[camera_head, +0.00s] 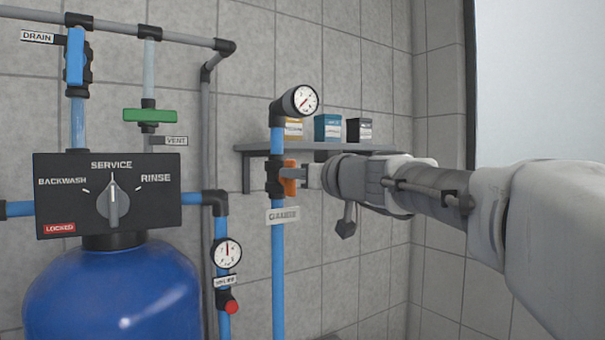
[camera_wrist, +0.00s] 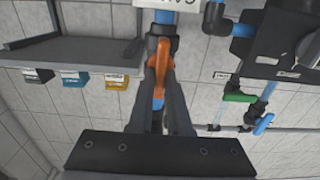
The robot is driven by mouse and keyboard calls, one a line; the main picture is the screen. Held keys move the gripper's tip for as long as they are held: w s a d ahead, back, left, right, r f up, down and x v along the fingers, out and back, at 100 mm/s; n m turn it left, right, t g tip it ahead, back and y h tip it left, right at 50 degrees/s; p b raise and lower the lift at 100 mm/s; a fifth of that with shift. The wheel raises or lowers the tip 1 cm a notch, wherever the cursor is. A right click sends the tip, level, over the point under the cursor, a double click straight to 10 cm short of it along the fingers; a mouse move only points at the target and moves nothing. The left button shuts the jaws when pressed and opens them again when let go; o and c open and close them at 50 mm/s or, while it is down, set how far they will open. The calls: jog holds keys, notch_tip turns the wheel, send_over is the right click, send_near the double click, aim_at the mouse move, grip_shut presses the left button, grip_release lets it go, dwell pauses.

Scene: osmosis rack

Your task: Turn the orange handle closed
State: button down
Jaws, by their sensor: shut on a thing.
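The orange handle (camera_head: 289,178) sits on a dark valve on the vertical blue pipe (camera_head: 277,235), below a round gauge. My gripper (camera_head: 296,174) reaches it from the right and is shut on it. In the wrist view the orange handle (camera_wrist: 159,68) lies between the two dark fingers of my gripper (camera_wrist: 160,85), lengthwise along the pipe in that picture. A small label (camera_head: 283,215) hangs just below the valve. The fingers hide part of the handle.
A grey shelf (camera_head: 243,152) with several small boxes is on the wall behind my gripper. A blue tank (camera_head: 110,295) with a black control head (camera_head: 60,190) stands at the left. A green handle (camera_head: 150,115) and a blue handle (camera_head: 75,57) are at upper left.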

jog(key=shift+f+m+b, duration=0.1)
jog(key=shift+m+b, duration=0.2)
jog(key=shift+b, duration=0.05)
jog(key=shift+w+d+f+m+b, duration=0.15)
jog(key=shift+m+b, duration=0.6)
jog(key=shift+m, duration=2.1)
jog(key=shift+w+d+f+m+b, duration=0.15)
jog(key=shift+m+b, duration=0.6)
jog(key=shift+m, duration=2.15)
jog(key=shift+d+f+m+b, duration=0.2)
jog(key=shift+m+b, duration=0.55)
jog(key=shift+m, duration=2.1)
jog(key=c, duration=0.9)
grip_release()
jog(key=shift+o, duration=0.2)
